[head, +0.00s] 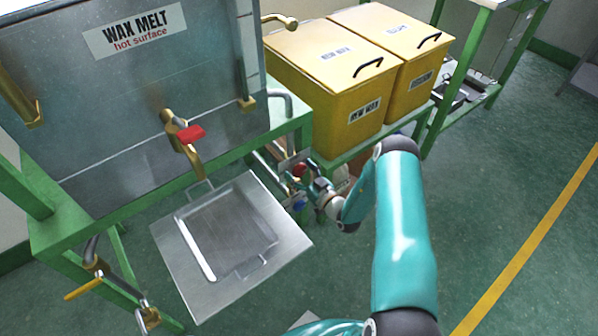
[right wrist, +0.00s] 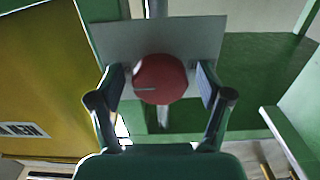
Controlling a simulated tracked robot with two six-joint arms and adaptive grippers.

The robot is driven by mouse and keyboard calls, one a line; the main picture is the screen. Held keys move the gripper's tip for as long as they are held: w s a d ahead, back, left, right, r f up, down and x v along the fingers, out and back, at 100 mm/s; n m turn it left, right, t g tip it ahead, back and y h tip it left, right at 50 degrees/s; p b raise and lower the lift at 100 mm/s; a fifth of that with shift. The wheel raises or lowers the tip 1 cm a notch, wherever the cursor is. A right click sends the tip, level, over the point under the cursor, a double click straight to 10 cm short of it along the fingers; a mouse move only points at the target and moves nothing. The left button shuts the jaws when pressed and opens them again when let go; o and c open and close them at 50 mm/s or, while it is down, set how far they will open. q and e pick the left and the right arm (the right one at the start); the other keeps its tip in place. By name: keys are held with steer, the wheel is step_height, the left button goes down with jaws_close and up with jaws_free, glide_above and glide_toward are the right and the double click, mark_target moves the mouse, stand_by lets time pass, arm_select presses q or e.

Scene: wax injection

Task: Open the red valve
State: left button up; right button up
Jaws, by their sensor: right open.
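A round red valve knob (right wrist: 160,79) sits in front of a pale plate (right wrist: 205,40) in the right wrist view. It also shows small in the head view (head: 299,170), beside the green frame below the yellow bins. My right gripper (head: 307,184) is at the knob. In the right wrist view its open fingers (right wrist: 161,86) stand on either side of the knob, with a gap visible on the right; contact on the left is unclear. A separate brass tap (head: 178,128) with a red lever (head: 191,133) is on the wax melt tank (head: 90,90). My left gripper is not in view.
A metal tray (head: 230,232) rests on a flat plate (head: 178,268) below the tap. Yellow bins (head: 330,95) stand on a green bench behind my right arm. A yellow-handled valve (head: 84,288) is at lower left. Open green floor lies to the right.

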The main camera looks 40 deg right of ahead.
steer(key=s+a, duration=0.1)
steer(key=s, duration=1)
steer(key=shift+s+a, duration=0.15)
steer(key=shift+s, duration=0.25)
steer(key=shift+f, duration=0.1)
